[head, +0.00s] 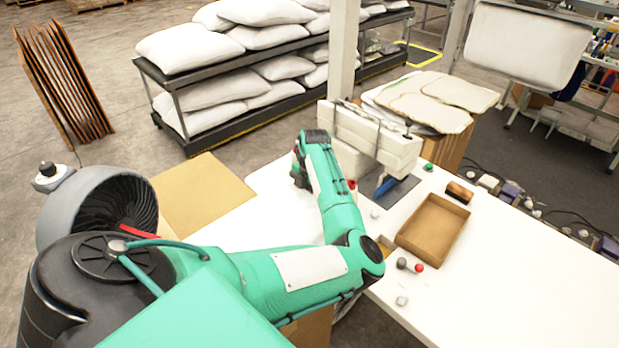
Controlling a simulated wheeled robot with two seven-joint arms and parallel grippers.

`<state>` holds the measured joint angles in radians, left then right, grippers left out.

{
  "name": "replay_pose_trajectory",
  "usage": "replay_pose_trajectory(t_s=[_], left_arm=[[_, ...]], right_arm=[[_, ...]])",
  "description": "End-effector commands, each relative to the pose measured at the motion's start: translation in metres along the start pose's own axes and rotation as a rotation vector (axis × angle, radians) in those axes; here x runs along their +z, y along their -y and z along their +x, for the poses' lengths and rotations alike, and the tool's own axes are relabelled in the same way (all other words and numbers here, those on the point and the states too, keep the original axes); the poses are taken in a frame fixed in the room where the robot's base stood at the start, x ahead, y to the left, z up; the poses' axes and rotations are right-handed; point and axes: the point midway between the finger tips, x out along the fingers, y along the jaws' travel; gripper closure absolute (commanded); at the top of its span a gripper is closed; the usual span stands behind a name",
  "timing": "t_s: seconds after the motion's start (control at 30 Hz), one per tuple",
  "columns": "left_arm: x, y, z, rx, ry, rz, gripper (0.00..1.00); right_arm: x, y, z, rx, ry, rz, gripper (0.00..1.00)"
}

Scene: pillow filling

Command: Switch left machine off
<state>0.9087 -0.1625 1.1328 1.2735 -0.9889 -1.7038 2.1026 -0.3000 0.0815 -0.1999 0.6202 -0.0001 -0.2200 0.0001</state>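A white machine (377,140) with a blue part under its head stands at the back of the white table (510,270). A red button (352,184) shows at its left side and a green button (428,167) at its right. A grey machine part with a black finned opening (100,205) stands at the far left. I cannot tell which one is the left machine. My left arm reaches over the table, and its dark gripper (299,176) is beside the white machine, left of the red button. The wrist hides most of its fingers. My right gripper is out of view.
White pillows (190,48) fill a rack behind. The table's front right is clear.

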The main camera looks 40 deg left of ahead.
Motion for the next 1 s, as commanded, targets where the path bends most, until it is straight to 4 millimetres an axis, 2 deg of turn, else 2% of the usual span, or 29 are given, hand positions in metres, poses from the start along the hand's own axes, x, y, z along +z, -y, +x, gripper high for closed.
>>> replay_pose_trajectory(t_s=[1.0], left_arm=[[0.001, 0.0, 0.011, -0.001, -0.001, 0.0, 1.0]], right_arm=[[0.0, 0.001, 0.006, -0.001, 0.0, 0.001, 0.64]])
